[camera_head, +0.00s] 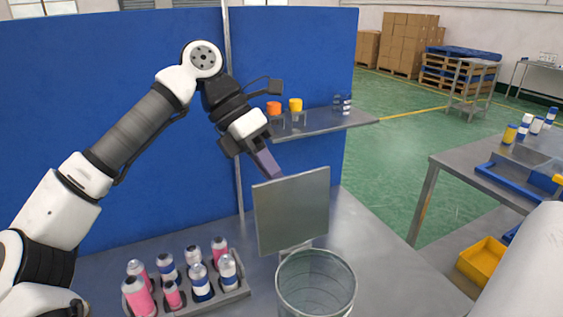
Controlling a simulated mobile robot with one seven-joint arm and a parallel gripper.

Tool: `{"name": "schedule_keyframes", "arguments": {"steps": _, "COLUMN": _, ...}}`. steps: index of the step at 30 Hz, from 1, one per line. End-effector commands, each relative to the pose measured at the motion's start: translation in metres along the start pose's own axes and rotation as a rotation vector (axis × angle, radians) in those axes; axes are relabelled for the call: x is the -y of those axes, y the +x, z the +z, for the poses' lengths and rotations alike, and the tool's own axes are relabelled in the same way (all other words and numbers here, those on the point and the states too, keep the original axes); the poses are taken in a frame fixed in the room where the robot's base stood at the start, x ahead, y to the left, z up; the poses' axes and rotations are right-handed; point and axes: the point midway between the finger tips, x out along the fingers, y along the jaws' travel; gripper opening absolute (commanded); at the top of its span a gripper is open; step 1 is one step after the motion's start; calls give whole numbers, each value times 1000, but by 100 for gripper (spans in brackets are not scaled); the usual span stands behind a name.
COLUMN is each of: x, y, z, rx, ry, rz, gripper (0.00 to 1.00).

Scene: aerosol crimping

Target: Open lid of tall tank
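The tall tank (316,290) is a clear cylinder at the front centre of the metal table, its round mouth uncovered. Its lid (292,212) is a square grey plate standing nearly upright behind the mouth, with a small light bracket at its lower edge. My gripper (267,163) is at the lid's upper left edge, pointing down and to the right. Its fingers overlap in this view, so I cannot tell whether they are open or shut, or whether they touch the lid.
A grey rack (236,293) with several pink and blue-white cans stands left of the tank. A shelf (325,124) with an orange cup (273,108) and a yellow cup (295,104) is behind. A blue partition (130,120) backs the table. The table (390,250) is clear right of the tank.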

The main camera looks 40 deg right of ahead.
Motion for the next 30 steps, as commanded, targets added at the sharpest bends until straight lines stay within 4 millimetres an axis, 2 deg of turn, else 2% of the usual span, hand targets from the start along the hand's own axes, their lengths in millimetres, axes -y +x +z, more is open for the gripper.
{"name": "schedule_keyframes", "arguments": {"steps": 12, "x": -26, "y": 7, "z": -2, "rx": -15, "ry": -73, "rz": -187, "gripper": 0}}
{"name": "schedule_keyframes", "arguments": {"steps": 29, "x": -33, "y": 8, "z": -4, "rx": -11, "ry": -90, "rz": -210, "gripper": 0}}
{"name": "schedule_keyframes", "arguments": {"steps": 30, "x": -33, "y": 8, "z": -4, "rx": -11, "ry": -90, "rz": -209, "gripper": 13}}
